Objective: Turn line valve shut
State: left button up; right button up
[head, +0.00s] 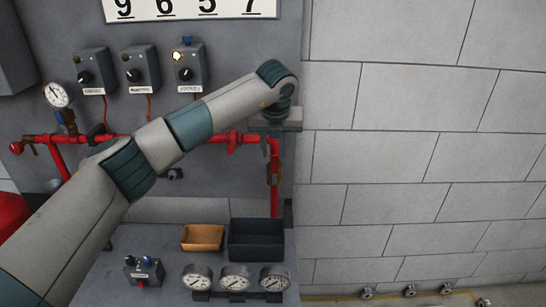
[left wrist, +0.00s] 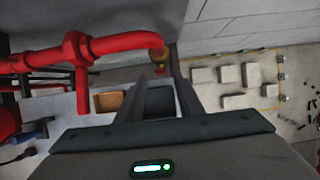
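A red pipe (head: 215,138) crosses the grey panel and turns down at its right end. In the left wrist view, a brass fitting with a small red part (left wrist: 160,56) shows at the end of the red pipe (left wrist: 110,44), near the tips of my left gripper (left wrist: 158,66). The two fingers stand apart with nothing held. I cannot tell whether they touch the fitting; the handle's position is unclear. My right gripper is out of view.
Switch boxes (head: 139,70) and a gauge (head: 58,95) are on the panel behind my left arm. Below are an orange tray (head: 203,238), a black bin (head: 256,240), several gauges (head: 235,278) and a small control box (head: 144,271). The block wall (head: 420,120) at right is bare.

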aim_at(275, 159)
pick_arm(q)
jog(key=p+x, duration=0.1)
jog(key=x, duration=0.4)
jog(key=shift+w+f+p, duration=0.1)
jog(key=shift+f+p, duration=0.15)
jog(key=shift+p, duration=0.1)
jog(key=shift+w+f, duration=0.1)
jog(key=shift+f, duration=0.15)
jog(key=shift+c, duration=0.4)
grip_shut()
